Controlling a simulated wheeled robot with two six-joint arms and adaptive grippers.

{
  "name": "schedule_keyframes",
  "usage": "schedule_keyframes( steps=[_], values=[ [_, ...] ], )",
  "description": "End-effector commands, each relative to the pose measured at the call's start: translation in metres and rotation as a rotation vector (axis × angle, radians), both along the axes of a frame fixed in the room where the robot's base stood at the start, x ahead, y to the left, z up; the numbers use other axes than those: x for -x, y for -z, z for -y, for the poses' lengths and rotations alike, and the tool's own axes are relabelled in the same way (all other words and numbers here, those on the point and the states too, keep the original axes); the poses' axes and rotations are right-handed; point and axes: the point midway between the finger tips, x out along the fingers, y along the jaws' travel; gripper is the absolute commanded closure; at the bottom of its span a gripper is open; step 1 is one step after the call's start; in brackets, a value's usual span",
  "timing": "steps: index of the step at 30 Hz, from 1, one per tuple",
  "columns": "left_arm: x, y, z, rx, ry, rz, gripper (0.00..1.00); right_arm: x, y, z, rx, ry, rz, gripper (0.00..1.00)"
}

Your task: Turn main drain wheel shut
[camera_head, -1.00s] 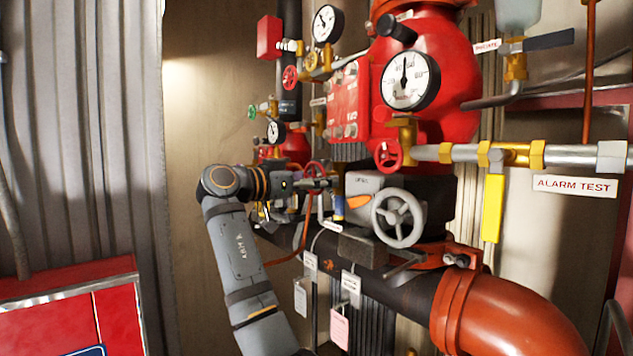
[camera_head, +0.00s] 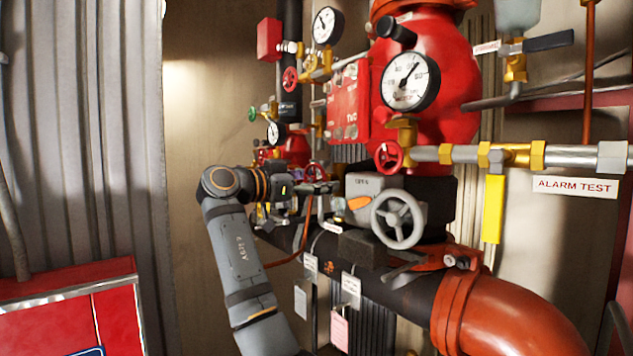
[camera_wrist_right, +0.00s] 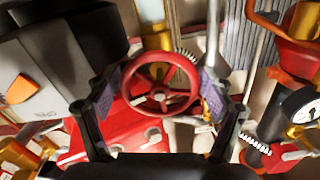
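A red handwheel (camera_wrist_right: 160,88) with spokes sits between the two fingers of my right gripper (camera_wrist_right: 160,95) in the right wrist view. The finger pads stand at opposite sides of its rim, very close to it; firm contact cannot be told. In the head view this wheel (camera_head: 315,172) is partly hidden behind my right gripper (camera_head: 322,187). No label reading main drain is legible. My left gripper is not in view.
A grey handwheel (camera_head: 398,219) on a grey box (camera_head: 372,187) stands just right of my gripper. Another red handwheel (camera_head: 389,156) is above it. A large black-red pipe (camera_head: 400,290) runs below. A big gauge (camera_head: 409,81) hangs above.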

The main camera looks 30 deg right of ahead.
Motion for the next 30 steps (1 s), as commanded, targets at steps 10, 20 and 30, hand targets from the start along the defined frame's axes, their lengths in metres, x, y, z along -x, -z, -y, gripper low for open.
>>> schedule_keyframes(
  steps=[10,20,30],
  values=[
    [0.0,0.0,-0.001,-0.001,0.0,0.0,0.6,0.0,0.0,0.0,0.0,0.0,-0.002,0.06],
    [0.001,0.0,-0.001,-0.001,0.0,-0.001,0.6,0.003,0.0,-0.05,0.0,-0.005,-0.002,0.06],
    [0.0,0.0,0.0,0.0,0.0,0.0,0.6,0.009,0.0,-0.114,0.0,-0.001,-0.001,0.06]
  ],
)
